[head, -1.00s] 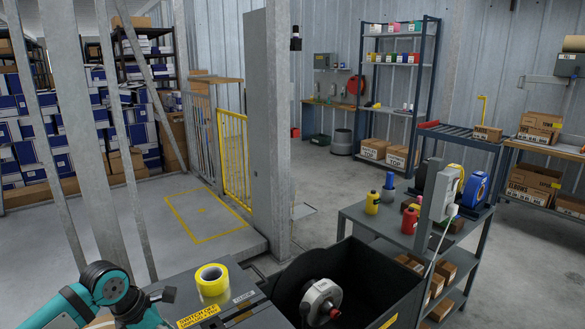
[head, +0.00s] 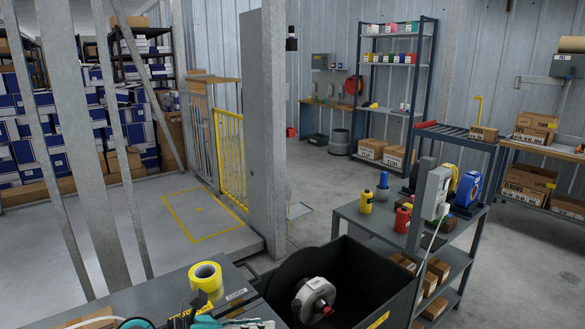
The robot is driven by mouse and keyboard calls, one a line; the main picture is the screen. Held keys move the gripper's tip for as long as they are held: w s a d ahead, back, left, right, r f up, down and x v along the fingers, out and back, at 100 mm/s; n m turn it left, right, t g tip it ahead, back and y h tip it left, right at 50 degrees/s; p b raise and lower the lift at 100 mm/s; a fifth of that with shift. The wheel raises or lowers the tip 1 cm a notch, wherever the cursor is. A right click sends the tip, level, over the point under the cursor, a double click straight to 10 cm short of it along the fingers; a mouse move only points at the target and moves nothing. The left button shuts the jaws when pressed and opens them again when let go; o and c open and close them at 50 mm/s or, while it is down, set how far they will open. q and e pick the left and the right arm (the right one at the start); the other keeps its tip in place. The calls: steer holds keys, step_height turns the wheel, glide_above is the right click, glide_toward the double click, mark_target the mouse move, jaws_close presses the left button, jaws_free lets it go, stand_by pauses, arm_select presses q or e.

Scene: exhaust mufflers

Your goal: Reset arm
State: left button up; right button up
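Teal parts of my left arm (head: 135,323) show at the bottom edge of the head view, mostly cut off by the frame. A small dark piece (head: 196,299) beside the yellow tape roll may belong to my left gripper, but its fingers cannot be made out. I see nothing clearly held. The yellow tape roll (head: 206,276) stands on the dark grey worktop (head: 130,297). My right arm and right gripper are not in view.
A black bin (head: 375,270) at the bottom centre holds a grey-white round part (head: 315,298). Right of it, a grey cart (head: 385,222) carries bottles, a blue reel (head: 470,188) and a grey post. A steel column (head: 262,130) stands behind.

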arm_select(q)
step_height(320, 180, up, 7)
steer(key=d+n+t+h, duration=0.2)
steer(key=n+t+h, duration=0.1)
steer(key=n+t, duration=0.4)
steer(key=a+n+t+y, duration=0.6)
steer(key=a+n+y, duration=0.1)
steer(key=n, duration=0.7)
steer(key=s+a+f+n+g+y, duration=0.45)
steer(key=a+f+n+y, duration=0.55)
steer(key=n, duration=0.4)
steer(key=s+d+f+n+g, duration=0.1)
steer(key=s+f+n+g, duration=0.3)
steer(key=s+f, duration=0.55)
steer(key=s+d+f+n+g, duration=0.15)
steer(key=s+f+g, duration=0.5)
steer(key=s, duration=0.65)
step_height(320, 180, down, 24)
steer(key=s+g+p, duration=0.1)
steer(key=g, duration=0.1)
steer(key=s+a+f, duration=0.2)
steer(key=s+f, duration=0.5)
steer(key=s, duration=0.1)
steer(key=s+a+f, duration=0.1)
steer(key=s+f, duration=0.7)
steer(key=s, duration=0.1)
steer(key=shift+a+f+g+h+p, duration=0.25)
steer(key=shift+a+g+h+p, duration=0.1)
steer(key=shift+g+p, duration=0.1)
